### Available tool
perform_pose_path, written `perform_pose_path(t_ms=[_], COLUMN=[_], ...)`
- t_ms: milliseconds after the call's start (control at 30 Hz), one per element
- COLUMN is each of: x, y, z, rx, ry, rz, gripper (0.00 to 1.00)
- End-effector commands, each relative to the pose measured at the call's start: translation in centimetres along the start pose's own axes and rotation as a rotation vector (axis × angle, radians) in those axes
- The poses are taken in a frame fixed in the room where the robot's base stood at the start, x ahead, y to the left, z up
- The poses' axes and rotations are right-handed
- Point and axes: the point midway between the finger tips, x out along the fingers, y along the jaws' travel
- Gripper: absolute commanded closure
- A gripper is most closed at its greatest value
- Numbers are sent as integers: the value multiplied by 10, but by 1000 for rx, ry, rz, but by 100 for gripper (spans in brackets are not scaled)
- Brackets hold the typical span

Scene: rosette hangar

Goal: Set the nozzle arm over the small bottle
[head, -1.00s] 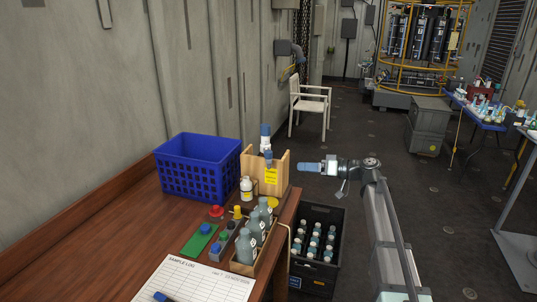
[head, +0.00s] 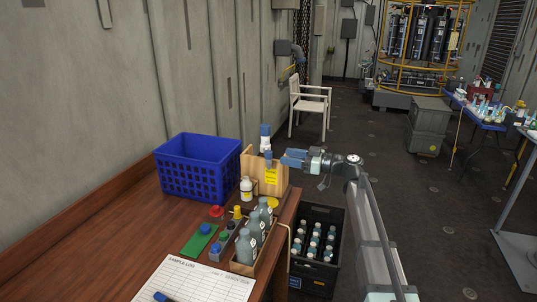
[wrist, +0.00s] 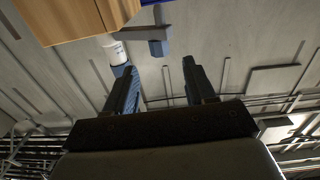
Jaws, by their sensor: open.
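The nozzle arm (head: 268,157) is a short grey-blue piece at the top of the wooden stand (head: 270,182), below a white cylinder with a blue cap (head: 265,132). It also shows in the wrist view as a grey piece with a blue end (wrist: 159,45). My gripper (head: 284,157) is open, just right of the nozzle arm. In the wrist view its fingers (wrist: 157,80) are spread and empty, with the nozzle arm beyond them.
A blue crate (head: 197,168) stands behind left. A wooden rack (head: 243,268) of grey bottles, coloured caps and a sample log sheet (head: 195,281) lie nearer on the table. A black crate (head: 318,213) of bottles stands on the floor beyond the table's right edge.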

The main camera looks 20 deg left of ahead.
Motion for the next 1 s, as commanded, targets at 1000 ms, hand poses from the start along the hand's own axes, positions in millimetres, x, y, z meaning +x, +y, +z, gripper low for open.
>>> perform_pose_path(t_ms=[1000], x=[82], y=[0], z=[0], rx=[2], ry=[0], rz=[1], gripper=[49])
